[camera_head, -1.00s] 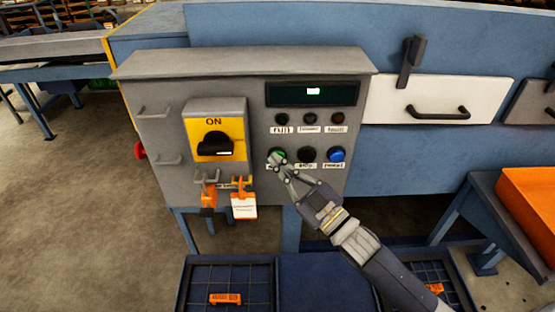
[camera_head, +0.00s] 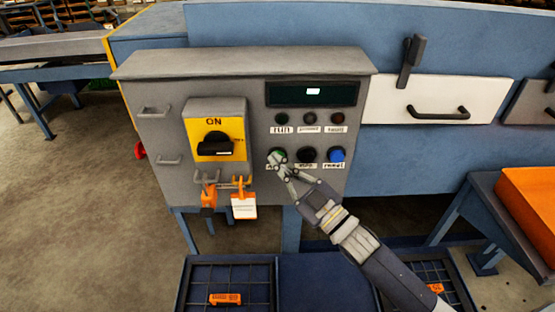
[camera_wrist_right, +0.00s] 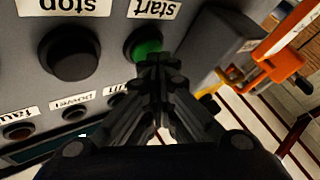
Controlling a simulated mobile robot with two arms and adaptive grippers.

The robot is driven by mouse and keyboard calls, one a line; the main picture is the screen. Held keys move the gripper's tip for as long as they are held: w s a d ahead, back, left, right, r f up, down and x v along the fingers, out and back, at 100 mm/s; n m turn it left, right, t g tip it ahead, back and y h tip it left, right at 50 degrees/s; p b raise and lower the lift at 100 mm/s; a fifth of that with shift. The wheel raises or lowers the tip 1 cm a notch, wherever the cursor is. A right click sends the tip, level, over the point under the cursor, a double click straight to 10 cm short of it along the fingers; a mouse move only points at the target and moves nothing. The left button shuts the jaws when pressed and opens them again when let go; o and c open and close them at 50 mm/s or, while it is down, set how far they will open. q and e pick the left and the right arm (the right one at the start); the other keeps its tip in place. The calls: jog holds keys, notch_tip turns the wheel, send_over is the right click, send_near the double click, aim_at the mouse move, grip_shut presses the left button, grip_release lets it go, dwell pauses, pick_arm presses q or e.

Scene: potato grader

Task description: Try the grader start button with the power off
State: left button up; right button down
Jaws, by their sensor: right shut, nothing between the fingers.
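The green start button (camera_head: 276,154) is on the grey control panel, partly hidden behind my right gripper. In the wrist view the start button (camera_wrist_right: 147,48) sits beside the "start" label, with my fingertips at its edge. My right gripper (camera_head: 279,162) is shut and empty, its tips at the button; I cannot tell whether they press it. The yellow rotary power switch (camera_head: 215,144) has a black handle lying sideways, with "ON" printed above. My left gripper is out of view.
The black stop button (camera_head: 306,155) and blue reset button (camera_head: 337,155) are right of start. Dark indicator lamps sit above, under a display (camera_head: 313,93) with a small lit patch. A white drawer front (camera_head: 440,98) and orange bin (camera_head: 528,195) are at right.

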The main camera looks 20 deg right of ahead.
jog(key=shift+w+d+r, duration=0.15)
jog(key=shift+d, duration=0.05)
dwell(0.3)
jog(key=shift+a, duration=0.1)
jog(key=s, duration=0.2)
jog(key=s+a+p, duration=0.1)
jog(key=s+p, duration=0.1)
jog(key=s, duration=0.1)
jog(key=shift+s+a+f, duration=0.2)
jog(key=shift+s+a, duration=0.15)
jog(key=shift+a, duration=0.05)
jog(key=shift+f, duration=0.1)
dwell(0.8)
